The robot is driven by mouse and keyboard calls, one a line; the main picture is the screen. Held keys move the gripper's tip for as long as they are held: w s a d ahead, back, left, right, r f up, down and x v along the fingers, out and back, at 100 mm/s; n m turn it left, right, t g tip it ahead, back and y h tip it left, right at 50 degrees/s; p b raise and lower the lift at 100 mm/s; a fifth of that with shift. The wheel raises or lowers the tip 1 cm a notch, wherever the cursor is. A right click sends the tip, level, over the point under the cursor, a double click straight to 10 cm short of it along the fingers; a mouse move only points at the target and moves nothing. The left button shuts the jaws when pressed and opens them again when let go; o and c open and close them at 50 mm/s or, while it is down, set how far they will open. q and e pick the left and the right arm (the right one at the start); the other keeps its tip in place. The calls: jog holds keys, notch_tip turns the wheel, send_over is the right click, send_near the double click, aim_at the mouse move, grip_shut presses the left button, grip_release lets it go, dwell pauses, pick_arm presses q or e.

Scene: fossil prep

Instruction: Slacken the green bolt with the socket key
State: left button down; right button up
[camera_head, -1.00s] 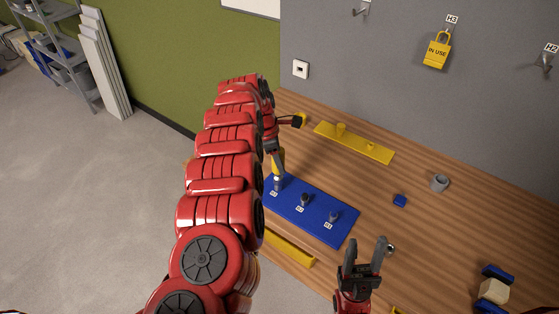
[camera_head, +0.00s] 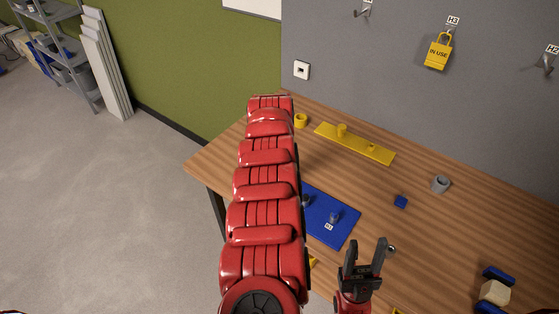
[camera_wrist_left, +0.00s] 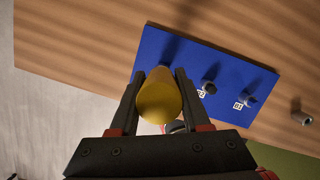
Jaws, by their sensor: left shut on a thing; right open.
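My left gripper (camera_wrist_left: 160,75) is shut on a yellow round handle (camera_wrist_left: 159,98), seen end-on in the left wrist view; I take it for the socket key. It stands over one end of the blue board (camera_wrist_left: 240,72), and its lower end is hidden. Two grey bolt-like posts with white labels, one post (camera_wrist_left: 209,86) nearer the handle and one (camera_wrist_left: 247,98) farther off, show on the board. No green bolt can be made out. In the head view my left arm hides its gripper and part of the blue board (camera_head: 343,222). My right gripper (camera_head: 366,248) is open and empty.
A yellow padlock (camera_head: 437,52) hangs on the grey wall. The table's right middle is largely clear.

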pick_arm(q)
jog(key=shift+r, duration=0.2)
dwell(0.6)
jog(key=shift+r, duration=3.5)
